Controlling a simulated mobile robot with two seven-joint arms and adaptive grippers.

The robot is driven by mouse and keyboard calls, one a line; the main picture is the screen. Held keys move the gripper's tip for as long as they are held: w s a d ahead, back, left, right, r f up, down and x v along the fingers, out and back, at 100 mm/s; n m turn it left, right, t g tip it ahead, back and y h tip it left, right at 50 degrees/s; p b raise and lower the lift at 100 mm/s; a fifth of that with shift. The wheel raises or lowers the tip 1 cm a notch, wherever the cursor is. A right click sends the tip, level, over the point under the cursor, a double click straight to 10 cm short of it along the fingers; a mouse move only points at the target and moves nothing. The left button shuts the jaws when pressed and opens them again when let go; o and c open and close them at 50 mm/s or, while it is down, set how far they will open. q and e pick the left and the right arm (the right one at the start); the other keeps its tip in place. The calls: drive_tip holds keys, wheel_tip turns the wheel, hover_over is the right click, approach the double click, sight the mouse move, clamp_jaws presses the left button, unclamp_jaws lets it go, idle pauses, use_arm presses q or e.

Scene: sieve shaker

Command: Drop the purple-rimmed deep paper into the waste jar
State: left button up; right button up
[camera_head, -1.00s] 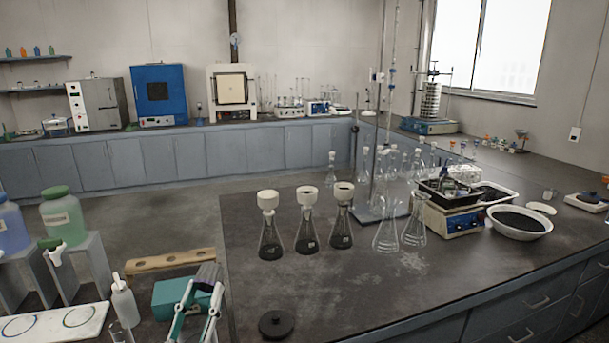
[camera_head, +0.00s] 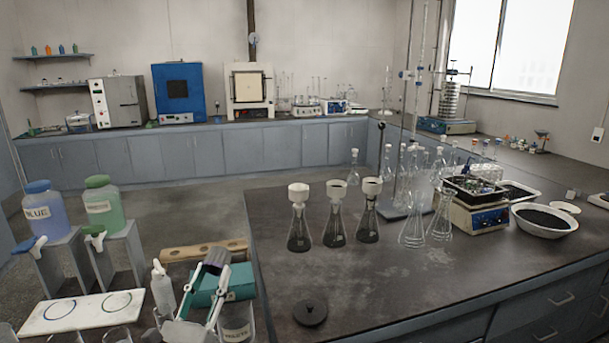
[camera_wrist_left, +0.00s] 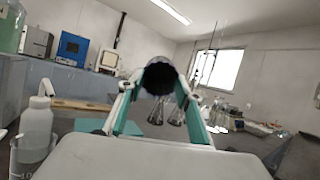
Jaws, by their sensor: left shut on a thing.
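My left gripper (camera_head: 217,266) is shut on a dark, cup-shaped paper (camera_head: 215,258), held tilted in front of a teal box. In the left wrist view the paper (camera_wrist_left: 160,77) shows its dark round end between the fingers of the left gripper (camera_wrist_left: 160,92); a faint purple tint edges it. The waste jar (camera_head: 237,326) is a clear, labelled jar at the bottom of the head view, below and right of the paper. The paper is apart from the jar. Part of the jar is hidden by my gripper. My right gripper is not in view.
A black round lid (camera_head: 310,313) lies on the dark bench (camera_head: 380,290) right of the jar. A wash bottle (camera_head: 162,288) stands left of the gripper. Three flasks (camera_head: 335,228) with funnels stand behind. The teal box (camera_head: 240,283) is behind the gripper.

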use_arm(q)
wheel_tip(320, 180, down, 5)
drive_tip(key=b, duration=0.3)
drive_tip(key=shift+r+b, duration=0.15)
drive_tip(key=shift+b, duration=0.15)
drive_tip(key=o, duration=0.8)
drive_tip(key=shift+c, duration=0.2)
drive_tip(key=v, duration=1.2)
